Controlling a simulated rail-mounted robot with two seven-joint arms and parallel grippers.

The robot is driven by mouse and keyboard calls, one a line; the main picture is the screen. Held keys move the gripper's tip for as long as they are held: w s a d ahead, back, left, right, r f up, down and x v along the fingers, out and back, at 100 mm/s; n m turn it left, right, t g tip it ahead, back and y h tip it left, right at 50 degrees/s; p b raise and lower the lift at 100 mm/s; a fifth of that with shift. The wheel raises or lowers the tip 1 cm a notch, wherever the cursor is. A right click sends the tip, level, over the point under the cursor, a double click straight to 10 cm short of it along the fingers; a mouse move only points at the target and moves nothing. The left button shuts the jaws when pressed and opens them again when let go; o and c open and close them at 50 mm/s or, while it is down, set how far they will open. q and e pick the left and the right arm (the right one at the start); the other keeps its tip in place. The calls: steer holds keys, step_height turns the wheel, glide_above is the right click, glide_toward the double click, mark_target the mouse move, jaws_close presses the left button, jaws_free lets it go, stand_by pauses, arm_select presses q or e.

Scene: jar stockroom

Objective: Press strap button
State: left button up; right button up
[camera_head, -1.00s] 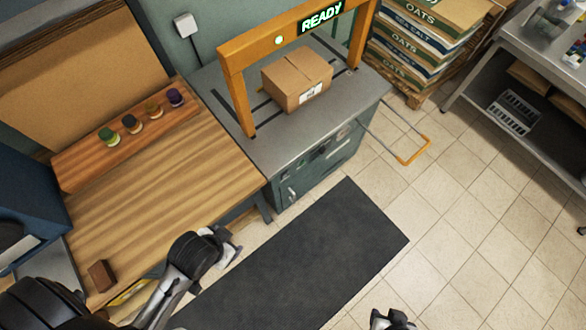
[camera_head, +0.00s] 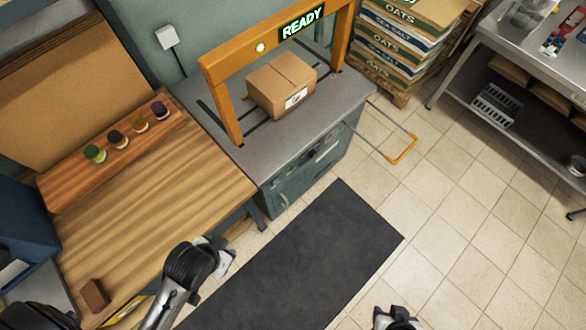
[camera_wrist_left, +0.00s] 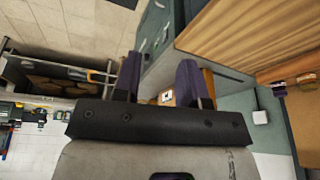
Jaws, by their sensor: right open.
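The strapping machine's orange arch (camera_head: 222,98) stands on a grey metal bench, with a lit green READY sign (camera_head: 302,22). A small round pale-green light (camera_head: 260,47) glows on its crossbar, left of the sign; I cannot tell whether it is the strap button. A closed cardboard box (camera_head: 282,85) with a white label sits under the arch. My left gripper (camera_head: 222,258) is over the floor by the wooden bench's front edge, apart from the machine. In the left wrist view its two purple fingers (camera_wrist_left: 158,82) are apart and empty. My right gripper (camera_head: 398,320) is open at the bottom edge, partly cut off.
A wooden bench (camera_head: 150,220) on the left holds several small jars and a brown block (camera_head: 94,295). A dark mat (camera_head: 300,260) lies on the tiled floor. An orange-ended handle (camera_head: 402,150) sticks out from the machine's bench. Stacked sacks (camera_head: 400,40) and a steel table (camera_head: 530,40) stand beyond.

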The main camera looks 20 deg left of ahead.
arm_select(q)
steer(key=c, duration=0.6)
steer(key=shift+d, duration=0.15)
jaws_close()
stand_by(0.5)
